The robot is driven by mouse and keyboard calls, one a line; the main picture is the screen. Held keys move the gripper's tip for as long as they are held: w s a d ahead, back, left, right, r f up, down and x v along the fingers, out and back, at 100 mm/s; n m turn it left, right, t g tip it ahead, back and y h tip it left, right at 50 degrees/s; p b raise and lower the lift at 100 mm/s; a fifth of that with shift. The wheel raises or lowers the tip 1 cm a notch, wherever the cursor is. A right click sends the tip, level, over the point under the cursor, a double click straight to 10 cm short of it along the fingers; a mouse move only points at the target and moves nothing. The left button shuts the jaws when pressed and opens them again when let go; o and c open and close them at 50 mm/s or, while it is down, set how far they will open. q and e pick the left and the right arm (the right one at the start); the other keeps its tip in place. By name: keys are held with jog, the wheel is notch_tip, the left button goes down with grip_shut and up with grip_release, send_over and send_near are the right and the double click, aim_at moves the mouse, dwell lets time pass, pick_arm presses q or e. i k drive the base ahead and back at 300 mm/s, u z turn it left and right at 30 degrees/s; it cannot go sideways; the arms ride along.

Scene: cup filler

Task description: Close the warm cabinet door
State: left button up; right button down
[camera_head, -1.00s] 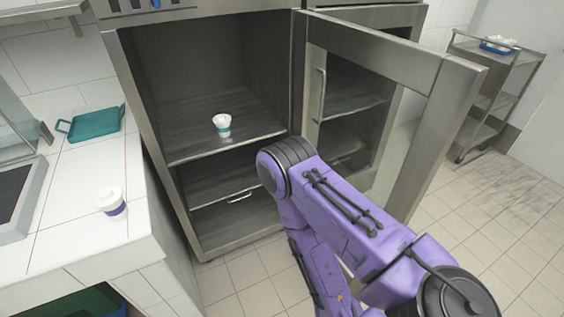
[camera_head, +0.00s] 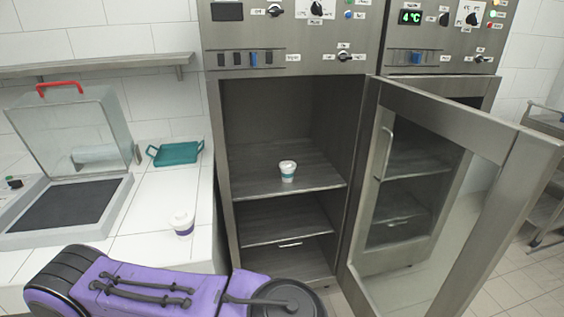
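The warm cabinet (camera_head: 224,160), on the left of two steel cabinets, stands open. Its glass-paned door (camera_head: 524,160) is hinged at the right side and swung far out to the right, in front of the neighbouring cabinet. A white cup with a teal band (camera_head: 287,171) stands upright on the cabinet's upper shelf. One of my purple arms crosses the bottom left of the view, left of the door and apart from it in the picture. Neither gripper shows, so I cannot tell what they hold.
A lidded white cup with a purple band (camera_head: 182,224) stands on the left counter (camera_head: 150,247), near a teal tray (camera_head: 175,153) and a machine with a raised clear lid (camera_head: 78,128). A steel cart (camera_head: 546,212) stands at the far right. Floor is visible there.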

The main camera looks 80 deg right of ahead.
aim_at(529, 159)
jog(key=k, duration=2.7)
jog(key=z, duration=1.9)
jog(key=i, duration=1.05)
jog(key=u, duration=0.95)
jog(key=k, duration=1)
jog(key=z, duration=0.8)
jog(key=i, duration=0.5)
